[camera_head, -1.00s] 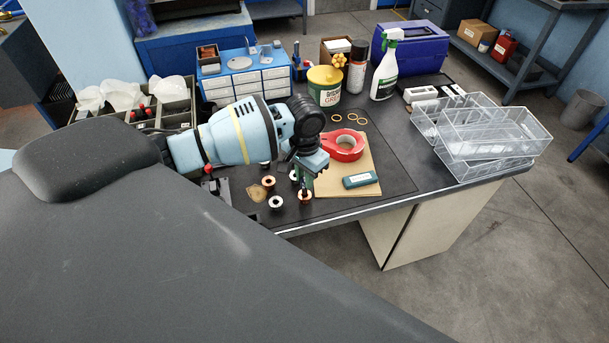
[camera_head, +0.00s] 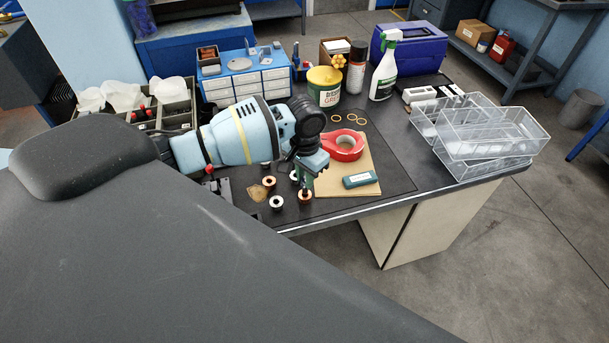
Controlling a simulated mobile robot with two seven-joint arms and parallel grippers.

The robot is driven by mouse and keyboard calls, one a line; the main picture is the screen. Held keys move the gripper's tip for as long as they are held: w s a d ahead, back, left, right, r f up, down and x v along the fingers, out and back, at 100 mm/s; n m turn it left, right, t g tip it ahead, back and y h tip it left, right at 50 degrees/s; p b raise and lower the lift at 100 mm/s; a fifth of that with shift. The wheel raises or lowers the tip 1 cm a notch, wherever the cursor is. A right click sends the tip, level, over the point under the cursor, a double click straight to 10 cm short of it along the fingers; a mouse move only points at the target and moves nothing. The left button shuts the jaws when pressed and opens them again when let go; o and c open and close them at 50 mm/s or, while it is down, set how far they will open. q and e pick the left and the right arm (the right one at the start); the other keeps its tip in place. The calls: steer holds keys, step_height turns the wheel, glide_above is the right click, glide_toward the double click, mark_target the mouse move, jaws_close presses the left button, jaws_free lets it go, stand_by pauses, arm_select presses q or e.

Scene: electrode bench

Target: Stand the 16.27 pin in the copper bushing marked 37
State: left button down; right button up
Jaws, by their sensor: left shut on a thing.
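My left gripper (camera_head: 305,186) points down at the front of the dark mat, directly over a copper-coloured bushing (camera_head: 305,198). It is shut on a thin pin, which is mostly hidden by the fingers. I cannot tell how far the pin's lower end is inside the bushing. Another copper-coloured bushing (camera_head: 269,182) and a pale-topped one (camera_head: 277,203) stand to the left. One more bushing (camera_head: 294,175) shows partly behind the gripper. The number marks are too small to read. My right gripper is not in view.
A grease tub (camera_head: 324,87), spray bottle (camera_head: 385,65) and clear trays (camera_head: 490,135) stand farther off. The bench's front edge is close.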

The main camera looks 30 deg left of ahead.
arm_select(q)
steer(key=shift+f, duration=1.9)
stand_by(0.4)
steer(key=c, duration=1.2)
jaws_free()
steer(key=shift+c, duration=0.2)
step_height(320, 180, up, 8)
steer(key=shift+f, duration=0.1)
